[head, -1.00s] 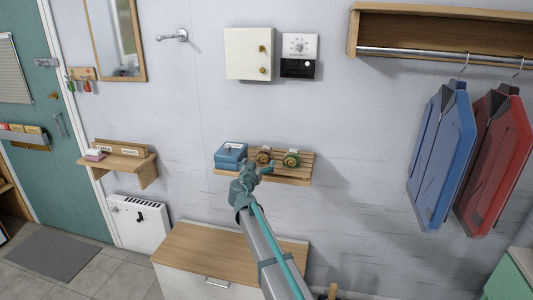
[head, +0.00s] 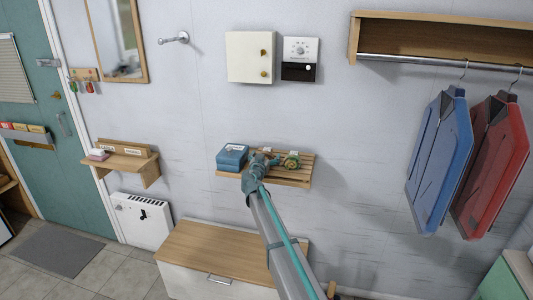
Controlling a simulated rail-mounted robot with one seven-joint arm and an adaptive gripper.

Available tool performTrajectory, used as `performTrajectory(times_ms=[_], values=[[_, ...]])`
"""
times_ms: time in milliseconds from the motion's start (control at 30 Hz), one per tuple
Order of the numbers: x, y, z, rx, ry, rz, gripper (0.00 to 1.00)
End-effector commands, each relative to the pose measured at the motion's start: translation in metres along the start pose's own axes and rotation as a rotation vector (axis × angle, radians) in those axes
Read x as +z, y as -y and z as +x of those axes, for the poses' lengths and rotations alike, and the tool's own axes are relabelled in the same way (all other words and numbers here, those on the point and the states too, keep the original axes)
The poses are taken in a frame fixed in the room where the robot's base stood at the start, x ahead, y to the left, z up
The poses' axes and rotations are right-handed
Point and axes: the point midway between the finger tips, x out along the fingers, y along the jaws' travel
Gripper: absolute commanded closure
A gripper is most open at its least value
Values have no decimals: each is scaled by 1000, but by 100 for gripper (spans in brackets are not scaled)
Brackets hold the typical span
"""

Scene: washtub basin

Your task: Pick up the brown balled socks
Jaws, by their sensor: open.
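A slatted wooden wall shelf (head: 306,172) holds a blue box at its left end and two small round items beside it. The right round item (head: 292,161) looks green and brown. The left one, brownish, is now mostly hidden behind my gripper, so I cannot tell whether it is the brown balled socks. My gripper (head: 264,161) is open, at the shelf in front of the left item. I cannot tell whether the fingers touch or surround it.
The blue box (head: 232,157) stands close to the left of my gripper. A wooden-topped cabinet (head: 205,245) stands below. A small wall shelf (head: 130,163) is at left. Blue (head: 442,160) and red (head: 492,165) hanging garments are at right.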

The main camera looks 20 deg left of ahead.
Motion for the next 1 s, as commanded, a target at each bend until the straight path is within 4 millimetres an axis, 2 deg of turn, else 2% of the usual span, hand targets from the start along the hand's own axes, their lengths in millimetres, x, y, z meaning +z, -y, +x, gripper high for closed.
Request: performTrajectory(times_ms=[33, 100, 333, 700, 1000], values=[[-2, 1, 8, 0, 1, 0, 0], [0, 1, 11, -1, 1, 0, 0], [1, 0, 11, -1, 0, 0, 2], [1, 0, 11, -1, 0, 0, 63], [0, 0, 10, -1, 0, 0, 63]])
